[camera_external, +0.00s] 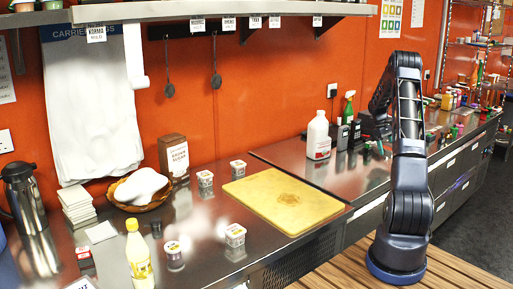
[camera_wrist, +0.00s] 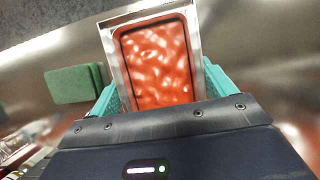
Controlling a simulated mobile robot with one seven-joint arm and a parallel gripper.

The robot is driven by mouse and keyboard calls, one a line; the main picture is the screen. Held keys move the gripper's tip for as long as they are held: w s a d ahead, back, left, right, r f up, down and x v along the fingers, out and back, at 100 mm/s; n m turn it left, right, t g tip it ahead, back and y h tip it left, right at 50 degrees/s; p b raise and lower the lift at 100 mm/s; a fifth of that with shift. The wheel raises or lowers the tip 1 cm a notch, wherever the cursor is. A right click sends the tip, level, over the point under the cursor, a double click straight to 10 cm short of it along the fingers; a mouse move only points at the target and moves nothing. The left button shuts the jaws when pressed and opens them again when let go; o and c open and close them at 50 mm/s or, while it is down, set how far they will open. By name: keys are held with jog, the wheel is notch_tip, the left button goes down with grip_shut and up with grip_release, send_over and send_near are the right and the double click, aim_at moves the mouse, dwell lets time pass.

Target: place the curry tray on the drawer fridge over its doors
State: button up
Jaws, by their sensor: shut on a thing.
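The curry tray (camera_wrist: 157,62) is a metal-rimmed rectangular tray of glossy orange-red curry, seen in the wrist view. The teal fingers of my gripper (camera_wrist: 162,88) are on either side of its near end, shut on it. In the external view my arm reaches away over the right-hand counter; its gripper and the tray are hidden or too small to make out. A steel counter with drawer fronts (camera_external: 461,187) runs along the right wall, probably the drawer fridge. Whether the tray touches a surface, I cannot tell.
A green block (camera_wrist: 75,84) lies left of the tray. On the steel tops stand a white jug (camera_external: 318,137), a green spray bottle (camera_external: 349,107) and a yellow board (camera_external: 284,200). Small bottles crowd the counter's far end.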

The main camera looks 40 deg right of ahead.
aim_at(385, 155)
jog(key=shift+f, duration=2.3)
jog(key=shift+f, duration=0.1)
jog(key=o, duration=1.1)
jog(key=v, duration=1.2)
